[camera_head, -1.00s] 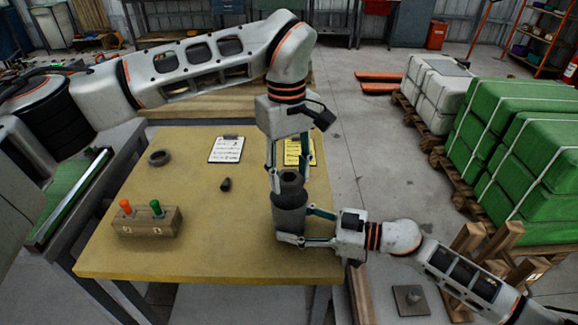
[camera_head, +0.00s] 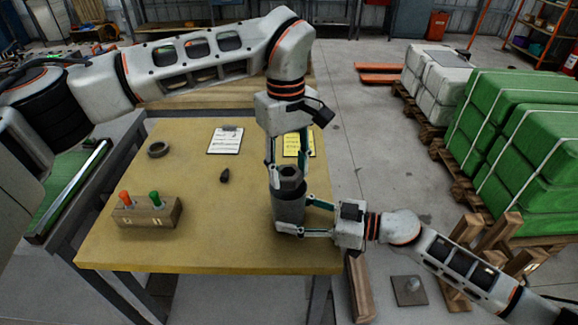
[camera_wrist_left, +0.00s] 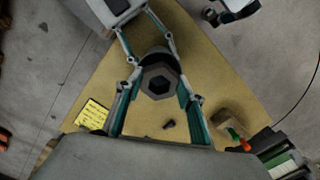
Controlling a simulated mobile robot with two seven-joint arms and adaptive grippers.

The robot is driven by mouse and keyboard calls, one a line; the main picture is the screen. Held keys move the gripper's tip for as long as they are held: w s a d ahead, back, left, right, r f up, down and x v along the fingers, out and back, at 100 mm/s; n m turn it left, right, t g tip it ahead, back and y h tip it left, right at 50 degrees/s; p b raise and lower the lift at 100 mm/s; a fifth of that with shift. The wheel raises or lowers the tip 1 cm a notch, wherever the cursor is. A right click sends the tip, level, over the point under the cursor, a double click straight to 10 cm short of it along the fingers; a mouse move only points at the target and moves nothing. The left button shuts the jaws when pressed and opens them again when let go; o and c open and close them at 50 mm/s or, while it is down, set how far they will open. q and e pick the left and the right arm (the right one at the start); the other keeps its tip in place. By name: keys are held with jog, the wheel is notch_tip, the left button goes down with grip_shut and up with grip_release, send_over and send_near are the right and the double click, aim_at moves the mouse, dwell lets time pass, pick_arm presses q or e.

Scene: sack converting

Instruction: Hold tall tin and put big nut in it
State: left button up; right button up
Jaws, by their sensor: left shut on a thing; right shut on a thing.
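The tall tin (camera_head: 289,208) is a dark grey cylinder standing upright at the right side of the yellow-topped table (camera_head: 220,240). My right gripper (camera_head: 304,217) comes in from the right and is shut around the tin. The big nut (camera_head: 290,177) is dark grey with a six-sided hole. My left gripper (camera_head: 286,172) points down and is shut on the nut at the tin's mouth. In the left wrist view the nut (camera_wrist_left: 160,83) lies between the teal fingers, covering much of the tin (camera_wrist_left: 155,57). How deep the nut sits is unclear.
A block with orange and green knobs (camera_head: 148,213), a grey ring (camera_head: 158,149), a small dark piece (camera_head: 224,177), a clipboard (camera_head: 225,140) and a yellow sheet (camera_head: 293,146) lie on the table. The table's middle front is clear. Green bales (camera_head: 520,130) stand at right.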

pick_arm(q)
jog(key=shift+f, duration=1.2)
jog(key=o, duration=1.1)
jog(key=o, duration=0.6)
pick_arm(e)
jog(key=shift+r, duration=0.1)
pick_arm(q)
notch_tip(320, 180, up, 12)
jog(key=shift+w+a, duration=0.15)
jog(key=shift+w, duration=0.15)
pick_arm(e)
jog(key=o, duration=0.9)
